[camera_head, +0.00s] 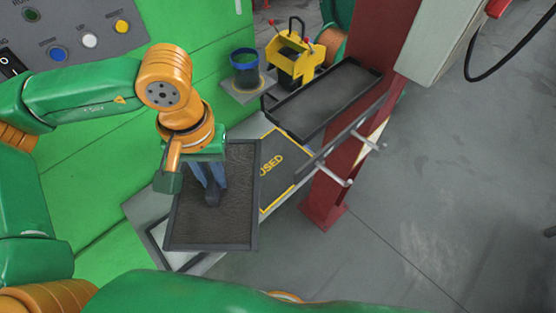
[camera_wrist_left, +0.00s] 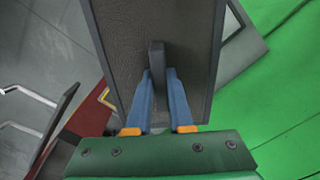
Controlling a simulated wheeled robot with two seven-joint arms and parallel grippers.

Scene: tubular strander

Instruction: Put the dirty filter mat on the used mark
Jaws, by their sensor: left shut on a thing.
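My left gripper (camera_head: 211,188) is shut on the upright handle of the dark, black-framed filter mat (camera_head: 235,215). The left wrist view shows its blue fingers (camera_wrist_left: 158,85) on either side of the handle, with the mat (camera_wrist_left: 120,40) beyond them. The used mark (camera_head: 272,168) is a dark panel with a yellow border and the word USED. It lies just right of the held mat, which hides its left part. I cannot tell how high the mat is above the shelf. My right gripper is not in view.
A second dark framed mat or tray (camera_head: 330,100) lies behind the mark. A red post (camera_head: 345,140) with pale pegs (camera_head: 330,175) stands right of the mark. A green machine wall (camera_head: 110,150) is left.

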